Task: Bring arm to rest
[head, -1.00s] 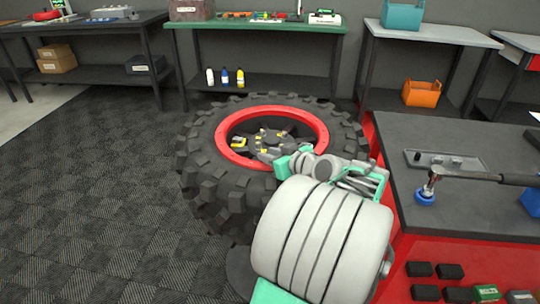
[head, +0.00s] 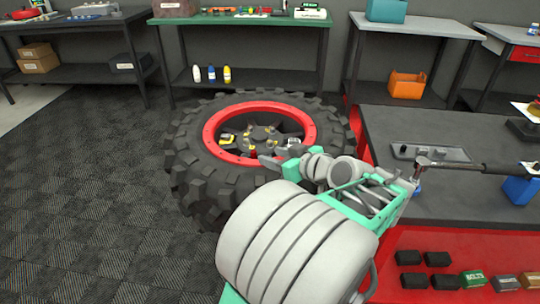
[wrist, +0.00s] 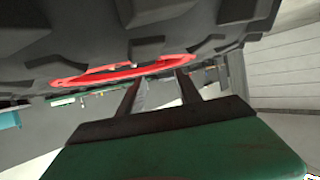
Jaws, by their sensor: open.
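My grey, white and green arm (head: 290,240) reaches from the bottom of the head view toward the large black tyre (head: 190,165). My gripper (head: 268,162) is small in that view, at the front right of the tyre's red rim (head: 212,140); whether it touches the rim is unclear. In the wrist view, my gripper (wrist: 160,84) has two dark fingers standing apart, with no object visible between them. The tyre (wrist: 220,20) fills the top of that view, and the red rim (wrist: 75,80) shows behind the fingertips.
A dark-topped red bench (head: 440,210) stands close on the right of my arm, with a grey tray (head: 430,153) and a long-handled tool (head: 450,166) on it. Shelved benches line the back wall. The floor (head: 90,190) left of the tyre is clear.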

